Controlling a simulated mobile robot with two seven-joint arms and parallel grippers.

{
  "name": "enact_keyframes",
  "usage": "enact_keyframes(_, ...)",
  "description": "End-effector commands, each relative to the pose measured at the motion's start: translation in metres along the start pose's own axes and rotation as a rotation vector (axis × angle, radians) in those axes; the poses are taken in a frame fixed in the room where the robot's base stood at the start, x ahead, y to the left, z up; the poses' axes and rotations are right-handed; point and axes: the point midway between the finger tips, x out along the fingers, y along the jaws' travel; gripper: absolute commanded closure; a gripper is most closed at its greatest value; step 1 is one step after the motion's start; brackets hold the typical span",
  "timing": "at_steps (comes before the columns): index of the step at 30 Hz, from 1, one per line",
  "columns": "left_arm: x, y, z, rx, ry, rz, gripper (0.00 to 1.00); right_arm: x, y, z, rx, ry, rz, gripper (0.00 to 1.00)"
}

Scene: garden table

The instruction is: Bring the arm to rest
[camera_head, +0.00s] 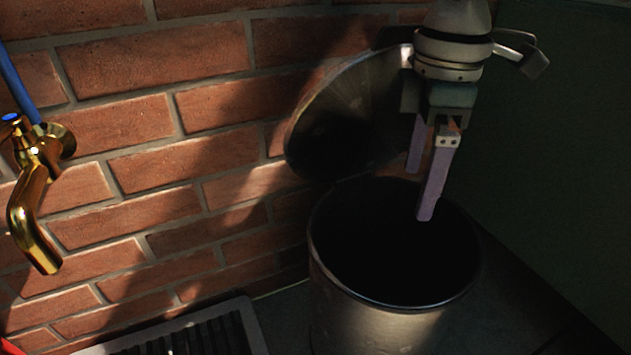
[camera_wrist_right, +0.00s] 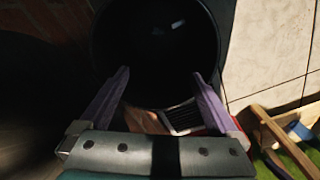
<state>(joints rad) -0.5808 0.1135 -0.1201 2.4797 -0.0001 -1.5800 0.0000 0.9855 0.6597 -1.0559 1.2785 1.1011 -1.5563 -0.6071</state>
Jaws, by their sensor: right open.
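My right gripper (camera_head: 420,195) hangs from above over the mouth of a round metal bin (camera_head: 385,322), in the head view. Its two purple fingers are apart with nothing between them. The fingertips are at or just over the bin's opening; the exact height is hard to tell. In the right wrist view the open fingers (camera_wrist_right: 160,80) point at the dark bin mouth (camera_wrist_right: 158,45). A small pale thing (camera_wrist_right: 178,25) shows in the dark there, too unclear to name. My left gripper is not in view.
The bin's lid (camera_head: 340,125) stands open against the brick wall (camera_head: 215,160), close beside my right gripper. A brass tap (camera_head: 35,195) juts out at the left. A dark slatted grate (camera_head: 200,338) lies below. A wooden frame (camera_wrist_right: 285,140) shows in the wrist view.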

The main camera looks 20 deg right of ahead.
Motion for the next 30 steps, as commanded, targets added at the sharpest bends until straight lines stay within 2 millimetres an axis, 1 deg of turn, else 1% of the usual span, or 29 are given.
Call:
enact_keyframes(1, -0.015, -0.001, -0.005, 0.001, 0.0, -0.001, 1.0, -0.018, 0.0, 0.0, 0.0, 0.001, 0.001, 0.03)
enact_keyframes(3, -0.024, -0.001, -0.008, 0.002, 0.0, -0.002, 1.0, -0.031, 0.0, 0.0, 0.001, 0.001, 0.0, 0.03)
enact_keyframes(6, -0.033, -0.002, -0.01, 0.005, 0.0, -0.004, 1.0, -0.043, 0.0, 0.0, 0.001, 0.001, 0.0, 0.03)
enact_keyframes(9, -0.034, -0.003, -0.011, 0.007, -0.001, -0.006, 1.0, -0.046, 0.0, 0.0, 0.001, 0.0, 0.0, 0.03)
enact_keyframes(18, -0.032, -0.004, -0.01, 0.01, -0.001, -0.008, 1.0, -0.045, 0.0, 0.0, 0.001, 0.0, 0.0, 0.03)
enact_keyframes(21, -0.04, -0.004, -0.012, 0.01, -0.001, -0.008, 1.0, -0.05, -0.003, -0.002, -0.003, 0.002, -0.001, 0.03)
enact_keyframes(23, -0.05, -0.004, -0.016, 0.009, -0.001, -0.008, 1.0, -0.057, -0.007, -0.005, -0.009, 0.005, -0.004, 0.03)
enact_keyframes(26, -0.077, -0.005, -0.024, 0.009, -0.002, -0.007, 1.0, -0.075, -0.021, -0.014, -0.026, 0.015, -0.007, 0.03)
enact_keyframes(29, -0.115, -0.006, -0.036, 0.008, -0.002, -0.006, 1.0, -0.1, -0.041, -0.027, -0.042, 0.035, -0.013, 0.03)
enact_keyframes(30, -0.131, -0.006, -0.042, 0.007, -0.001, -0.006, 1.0, -0.111, -0.05, -0.032, -0.044, 0.046, -0.013, 0.03)
